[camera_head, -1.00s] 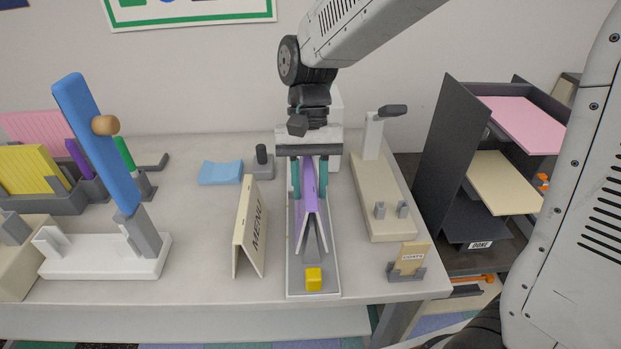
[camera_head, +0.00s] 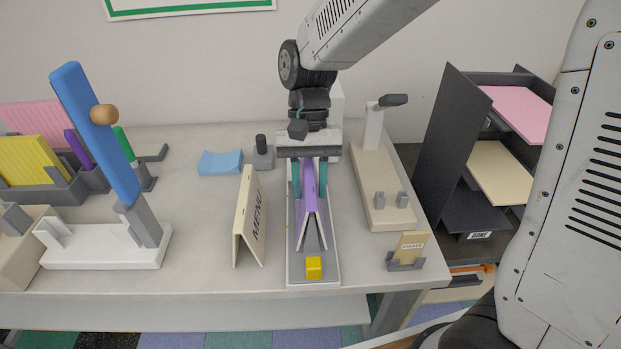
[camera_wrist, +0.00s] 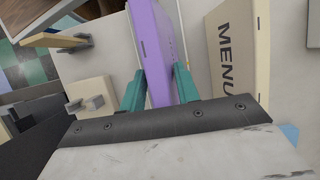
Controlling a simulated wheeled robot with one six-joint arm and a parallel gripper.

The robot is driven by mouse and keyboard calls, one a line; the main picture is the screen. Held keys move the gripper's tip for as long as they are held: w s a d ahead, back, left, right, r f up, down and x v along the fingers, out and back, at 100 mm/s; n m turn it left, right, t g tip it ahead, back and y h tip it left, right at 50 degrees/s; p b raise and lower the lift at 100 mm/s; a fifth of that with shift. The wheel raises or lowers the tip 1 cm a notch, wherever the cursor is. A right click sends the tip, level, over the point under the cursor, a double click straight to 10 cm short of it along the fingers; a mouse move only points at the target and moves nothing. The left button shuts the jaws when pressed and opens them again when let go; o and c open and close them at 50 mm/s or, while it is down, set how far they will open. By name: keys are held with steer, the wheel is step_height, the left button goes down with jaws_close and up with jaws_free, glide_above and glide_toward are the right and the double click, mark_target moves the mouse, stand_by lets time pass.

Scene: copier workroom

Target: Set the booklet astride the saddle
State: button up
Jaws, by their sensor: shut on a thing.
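The purple booklet (camera_head: 309,192) hangs folded like a tent, spine up, over the grey wedge-shaped saddle (camera_head: 311,238) on its pale base plate (camera_head: 293,265). My gripper (camera_head: 310,180) is above it with its teal fingers on either side of the spine, shut on the booklet. In the wrist view the purple cover (camera_wrist: 150,50) lies between the teal fingertips (camera_wrist: 158,90). The booklet's open sides lie along the saddle; whether its fold touches the ridge is hidden. A yellow block (camera_head: 313,267) stands at the saddle's near end.
A MENU tent card (camera_head: 252,222) stands close left of the saddle. A beige stapler-like stand (camera_head: 376,190) and a small COATS card holder (camera_head: 408,250) are to the right. A blue-armed device (camera_head: 95,135) stands left. The dark tray rack (camera_head: 445,150) is at far right.

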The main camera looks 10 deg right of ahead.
steer(key=shift+f, duration=0.65)
steer(key=o, duration=1.1)
steer(key=v, duration=0.7)
steer(key=shift+w+r, duration=0.15)
steer(key=shift+r, duration=0.2)
steer(key=s+d+r+n+t, duration=0.1)
steer(key=s+d+r+t, duration=0.1)
steer(key=s+d, duration=0.5)
steer(key=s+d+r+n+t+h, duration=0.1)
steer(key=s+d+r+t, duration=0.1)
steer(key=s+d, duration=0.5)
steer(key=s+t, duration=0.1)
steer(key=s, duration=0.4)
steer(key=shift+d+t, duration=0.35)
steer(key=shift+t, duration=0.05)
